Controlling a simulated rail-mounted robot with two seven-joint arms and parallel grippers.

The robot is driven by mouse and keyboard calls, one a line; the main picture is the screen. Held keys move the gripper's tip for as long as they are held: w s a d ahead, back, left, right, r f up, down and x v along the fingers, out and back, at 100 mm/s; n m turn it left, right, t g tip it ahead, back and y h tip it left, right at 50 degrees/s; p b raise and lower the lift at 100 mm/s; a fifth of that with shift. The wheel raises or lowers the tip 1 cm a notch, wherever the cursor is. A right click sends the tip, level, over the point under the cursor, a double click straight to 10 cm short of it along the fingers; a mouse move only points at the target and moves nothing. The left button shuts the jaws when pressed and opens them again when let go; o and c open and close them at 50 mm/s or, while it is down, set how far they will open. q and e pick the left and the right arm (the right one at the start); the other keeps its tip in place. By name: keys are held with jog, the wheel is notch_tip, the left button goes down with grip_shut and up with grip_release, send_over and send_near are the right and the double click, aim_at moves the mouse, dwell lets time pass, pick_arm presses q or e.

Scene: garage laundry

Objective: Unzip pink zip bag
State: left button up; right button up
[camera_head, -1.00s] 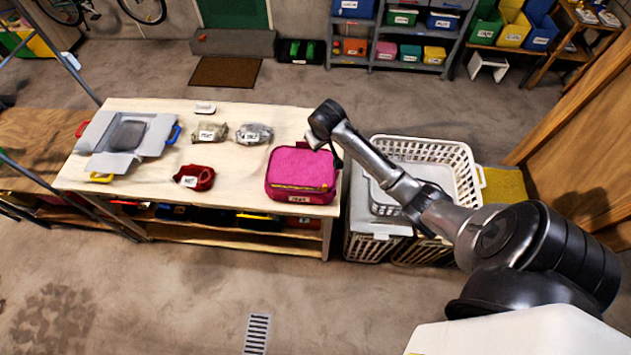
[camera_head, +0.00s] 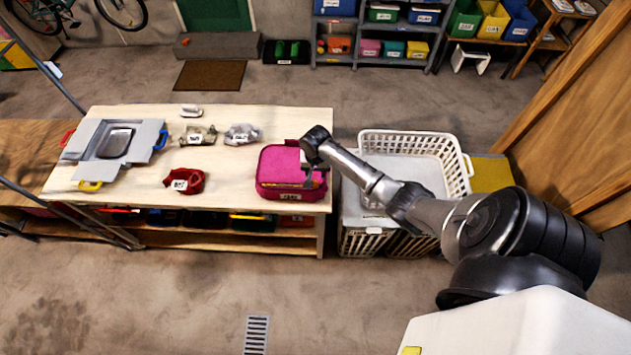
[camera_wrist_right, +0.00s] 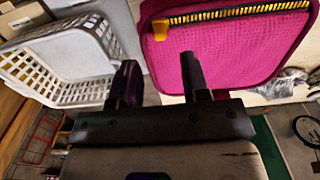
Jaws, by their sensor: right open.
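The pink zip bag (camera_head: 280,168) lies at the right front corner of the wooden table. A yellow zip line runs along its front edge. In the right wrist view the bag (camera_wrist_right: 225,60) fills the upper right, with the yellow zip (camera_wrist_right: 240,14) at the top and a yellow pull tab (camera_wrist_right: 160,29) at the zip's left end. My right gripper (camera_head: 313,181) is at the bag's right side. In the wrist view its fingers (camera_wrist_right: 159,75) are spread and empty, one over the bag and one beside it. The tab is apart from both fingers. My left gripper is not in view.
White laundry baskets (camera_head: 462,170) stand right of the table, beneath my right arm. A red cloth bundle (camera_head: 184,181), a grey bundle (camera_head: 243,134), a beige bundle (camera_head: 197,135) and a grey flapped case (camera_head: 82,150) lie left of the bag. The table between them is clear.

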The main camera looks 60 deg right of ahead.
aim_at(315, 181)
jog(key=shift+f, duration=3.6)
grip_shut()
